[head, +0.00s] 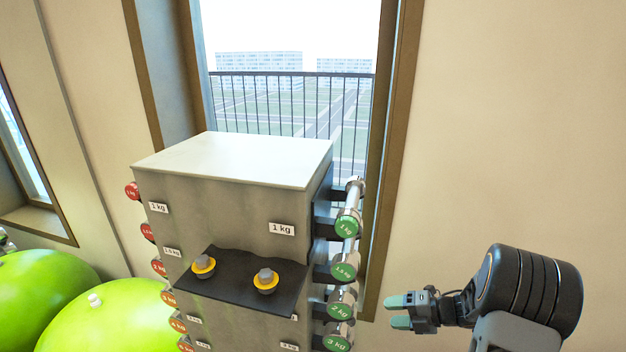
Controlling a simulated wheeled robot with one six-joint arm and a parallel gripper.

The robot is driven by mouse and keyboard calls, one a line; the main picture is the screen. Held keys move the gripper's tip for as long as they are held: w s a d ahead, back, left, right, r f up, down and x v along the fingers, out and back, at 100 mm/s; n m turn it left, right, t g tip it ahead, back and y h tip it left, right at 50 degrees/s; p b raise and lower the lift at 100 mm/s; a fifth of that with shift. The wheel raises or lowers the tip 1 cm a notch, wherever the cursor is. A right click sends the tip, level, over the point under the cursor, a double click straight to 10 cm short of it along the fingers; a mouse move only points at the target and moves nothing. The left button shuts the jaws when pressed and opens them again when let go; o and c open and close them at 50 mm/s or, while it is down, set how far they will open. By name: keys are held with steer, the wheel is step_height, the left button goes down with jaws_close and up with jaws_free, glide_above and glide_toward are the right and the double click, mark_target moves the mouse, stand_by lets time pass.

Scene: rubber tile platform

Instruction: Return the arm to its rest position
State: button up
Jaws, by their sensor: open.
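My gripper (401,311) is at the lower right, with its two teal-tipped fingers apart and pointing left. It is open and nothing shows between the fingers. My black forearm runs from it to the lower right corner. The gripper appears in front of the plain wall, to the right of the dumbbell rack (238,211) in the picture. A gap shows between the fingertips and the nearest dumbbells. How far the gripper is from the rack in depth I cannot tell.
Green balls (110,318) sit at lower left. The rack's white top (240,158) is bare.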

steer(key=w+d+f+m+t+h, duration=0.1)
steer(key=w+d+m+t+h, duration=0.2)
steer(key=d+m+h, duration=1.3)
steer(key=s+a+r+m+g+y, duration=0.1)
steer(key=s+a+r+m, duration=0.3)
steer(key=a, duration=0.4)
steer(key=s+a+r+m+g+y, duration=0.1)
steer(key=s+a+r+m+g, duration=0.1)
steer(key=s+a+r+m, duration=0.3)
steer(key=s+a+r+m+g+y, duration=0.1)
steer(key=s+a+r+m+y, duration=0.1)
steer(key=s+a+r+m, duration=0.3)
steer(key=s+a, duration=0.4)
steer(key=a, duration=0.2)
steer(key=shift+s+a+r+g, duration=0.15)
steer(key=shift+a+r+g, duration=0.2)
steer(key=shift+g, duration=0.05)
